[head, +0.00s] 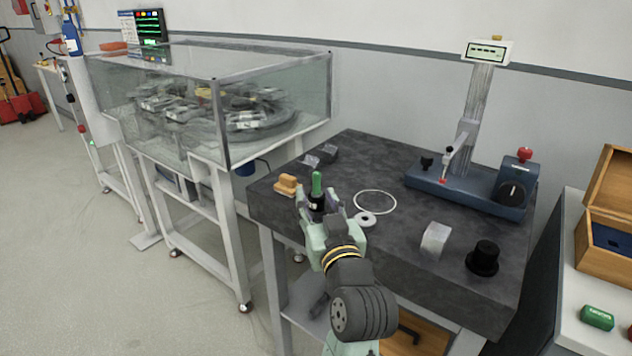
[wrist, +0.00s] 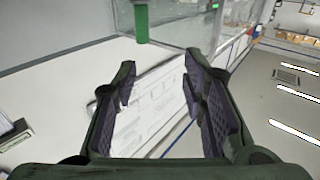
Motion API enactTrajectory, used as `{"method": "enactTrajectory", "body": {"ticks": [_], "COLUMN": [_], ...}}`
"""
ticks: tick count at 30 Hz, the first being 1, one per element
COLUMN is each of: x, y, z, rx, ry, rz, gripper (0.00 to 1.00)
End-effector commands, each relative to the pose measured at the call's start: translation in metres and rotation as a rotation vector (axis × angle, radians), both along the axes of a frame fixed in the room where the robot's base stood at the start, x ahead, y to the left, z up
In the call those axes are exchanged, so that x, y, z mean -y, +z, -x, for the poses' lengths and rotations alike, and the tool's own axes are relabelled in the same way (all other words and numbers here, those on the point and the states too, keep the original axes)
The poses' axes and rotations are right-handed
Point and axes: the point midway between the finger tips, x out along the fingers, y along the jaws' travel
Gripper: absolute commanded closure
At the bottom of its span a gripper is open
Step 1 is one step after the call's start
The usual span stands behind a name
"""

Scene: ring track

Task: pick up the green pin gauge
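The green pin gauge (head: 317,185) shows in the head view as an upright green cylinder with a rounded top, near the left part of the dark granite table. My gripper (head: 318,207) is right in front of it in that view and hides its lower part. In the wrist view my gripper (wrist: 163,100) has its two dark fingers wide apart, with nothing held between them. A green bar (wrist: 141,22) shows beyond the fingers at the top edge of the wrist view; I cannot tell whether it is the pin gauge.
A glass enclosure (head: 270,85) stands left. A wooden box (head: 607,225) is right.

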Motion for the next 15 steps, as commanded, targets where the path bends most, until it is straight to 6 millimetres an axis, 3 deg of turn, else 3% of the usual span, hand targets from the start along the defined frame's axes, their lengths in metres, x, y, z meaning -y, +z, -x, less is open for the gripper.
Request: {"method": "enactTrajectory", "body": {"ticks": [1,4,15], "x": [0.012,0.021,0.010], "y": [-0.010,-0.021,-0.019], "z": [0.001,-0.003,-0.050], "rx": [-0.029,-0.057,-0.060], "ry": [-0.017,-0.028,-0.028], "rz": [0.006,0.012,0.012], "gripper": [0.61,0.61,0.61]}}
